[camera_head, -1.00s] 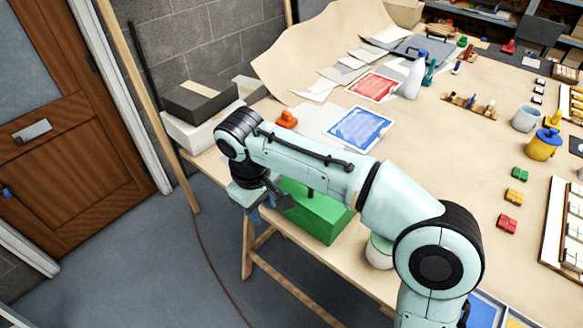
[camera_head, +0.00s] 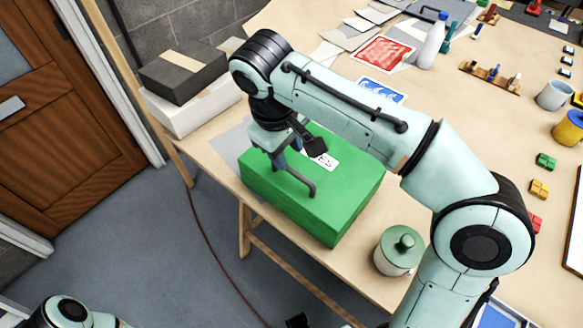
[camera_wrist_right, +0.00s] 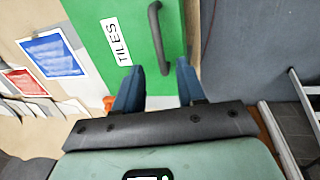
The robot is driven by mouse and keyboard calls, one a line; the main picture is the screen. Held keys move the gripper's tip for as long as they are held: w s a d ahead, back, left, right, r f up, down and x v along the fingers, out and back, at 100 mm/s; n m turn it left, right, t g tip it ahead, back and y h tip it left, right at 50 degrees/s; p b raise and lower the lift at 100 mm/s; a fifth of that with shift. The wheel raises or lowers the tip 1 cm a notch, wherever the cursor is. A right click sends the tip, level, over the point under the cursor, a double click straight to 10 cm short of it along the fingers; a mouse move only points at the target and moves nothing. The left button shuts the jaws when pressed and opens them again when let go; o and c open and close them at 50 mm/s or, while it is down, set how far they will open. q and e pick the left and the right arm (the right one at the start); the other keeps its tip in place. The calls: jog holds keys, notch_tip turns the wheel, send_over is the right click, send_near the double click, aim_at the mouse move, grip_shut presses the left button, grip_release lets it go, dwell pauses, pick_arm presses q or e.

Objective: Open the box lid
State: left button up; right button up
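The green box (camera_head: 345,205) stands on the front left part of the table, and its lid looks shut. A dark grey bar handle (camera_head: 300,178) is on top, beside a white label that reads TILES in the right wrist view (camera_wrist_right: 116,41). My right gripper (camera_head: 279,160) is over the lid by the handle. In the right wrist view its two blue fingers (camera_wrist_right: 159,84) are apart with nothing between them. The handle (camera_wrist_right: 158,40) shows just beyond the fingertips, not gripped. My left arm enters at the bottom left, but its fingers are out of view.
A green-lidded jar (camera_head: 401,251) stands close to the right of the box. A dark box on a white box (camera_head: 195,112) stands at the table's left corner. Red and blue prints, mugs (camera_head: 554,95) and small coloured tiles lie farther back and right.

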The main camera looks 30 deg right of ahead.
aim_at(293, 171)
jog(key=f, duration=0.2)
jog(key=d+f+b, duration=0.1)
jog(key=f, duration=0.4)
jog(key=shift+w+d+f, duration=0.1)
jog(key=shift+w+d, duration=0.1)
jog(key=shift+w, duration=0.2)
grip_shut()
